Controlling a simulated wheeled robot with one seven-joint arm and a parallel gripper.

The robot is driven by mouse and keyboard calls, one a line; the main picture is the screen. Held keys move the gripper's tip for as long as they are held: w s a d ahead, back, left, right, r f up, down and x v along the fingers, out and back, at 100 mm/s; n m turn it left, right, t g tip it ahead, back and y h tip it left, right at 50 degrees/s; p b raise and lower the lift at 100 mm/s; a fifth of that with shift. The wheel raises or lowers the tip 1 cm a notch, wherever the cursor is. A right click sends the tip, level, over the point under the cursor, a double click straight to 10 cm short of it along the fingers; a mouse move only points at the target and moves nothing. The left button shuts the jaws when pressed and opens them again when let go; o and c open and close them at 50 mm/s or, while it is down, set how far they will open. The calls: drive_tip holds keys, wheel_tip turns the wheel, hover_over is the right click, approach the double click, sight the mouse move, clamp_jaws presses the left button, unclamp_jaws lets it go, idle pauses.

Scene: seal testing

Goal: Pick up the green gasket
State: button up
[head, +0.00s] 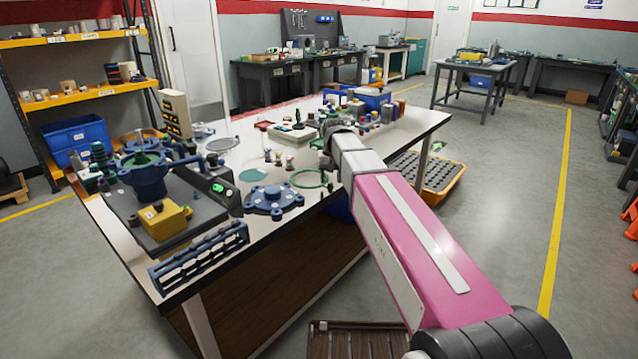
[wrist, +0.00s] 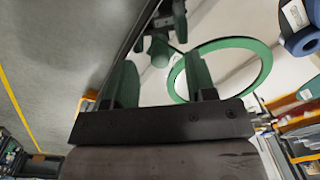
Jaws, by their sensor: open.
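The green gasket, a thin ring, lies flat on the white table top in the head view, its near rim (head: 306,188) just left of my arm. In the wrist view the gasket (wrist: 268,68) shows as a full ring, partly behind my right finger. My gripper (wrist: 160,65) is open with nothing between its fingers. The right finger overlaps the ring's left side in that view; I cannot tell whether it touches. In the head view my gripper (head: 328,160) is mostly hidden by my own arm, close to the ring's far right side.
A blue flanged cover (head: 273,200) sits left of the gasket, and a flat green disc (head: 253,175) lies behind it. Small fittings (head: 289,164) stand behind the ring. A dark green part (wrist: 160,50) shows beyond my fingers. The table's right edge is near.

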drive_tip(key=shift+f, duration=0.9)
clamp_jaws()
drive_tip(key=shift+r, duration=0.1)
